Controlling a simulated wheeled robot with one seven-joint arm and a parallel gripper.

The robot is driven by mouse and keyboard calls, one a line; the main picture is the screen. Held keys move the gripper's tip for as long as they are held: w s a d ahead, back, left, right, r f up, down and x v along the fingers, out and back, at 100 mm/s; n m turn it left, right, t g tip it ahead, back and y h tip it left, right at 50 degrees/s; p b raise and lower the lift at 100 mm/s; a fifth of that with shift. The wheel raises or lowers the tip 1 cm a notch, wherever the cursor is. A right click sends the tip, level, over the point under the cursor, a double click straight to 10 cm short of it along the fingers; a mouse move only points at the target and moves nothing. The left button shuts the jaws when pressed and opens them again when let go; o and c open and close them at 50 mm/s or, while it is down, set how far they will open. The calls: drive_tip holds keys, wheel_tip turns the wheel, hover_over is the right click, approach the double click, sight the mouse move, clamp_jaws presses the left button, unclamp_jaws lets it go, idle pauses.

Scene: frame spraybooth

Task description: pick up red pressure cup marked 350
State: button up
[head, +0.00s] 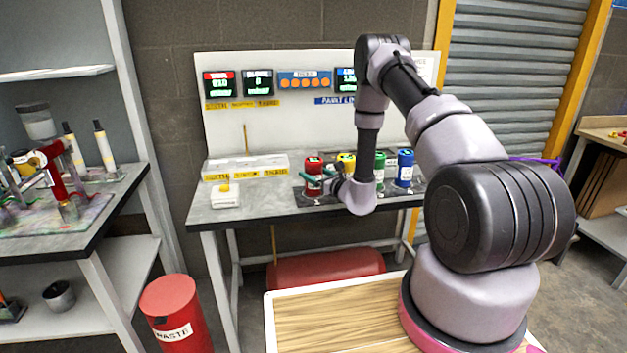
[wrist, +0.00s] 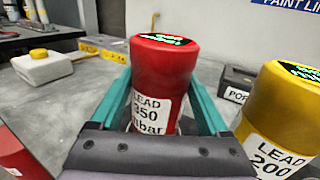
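The red pressure cup (wrist: 163,85) stands upright on the grey table, with a label reading LEAD 350 mbar and a dark display with green marks on top. In the head view the red cup (head: 313,178) is at the left end of a row of coloured cups. My gripper (wrist: 165,100) has its two green fingers on either side of the red cup. Slim gaps seem to show between fingers and cup, and contact is not clear. In the head view my gripper (head: 318,181) is at the red cup, partly covering it.
A yellow cup (wrist: 268,115) marked LEAD 200 stands close on the right. Green (head: 380,168) and blue (head: 404,168) cups follow in the row. A white container (head: 225,195) with a yellow cap sits left on the table (head: 262,208). A red waste bin (head: 176,310) stands on the floor.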

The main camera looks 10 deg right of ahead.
clamp_jaws()
drive_tip(key=shift+r, duration=0.15)
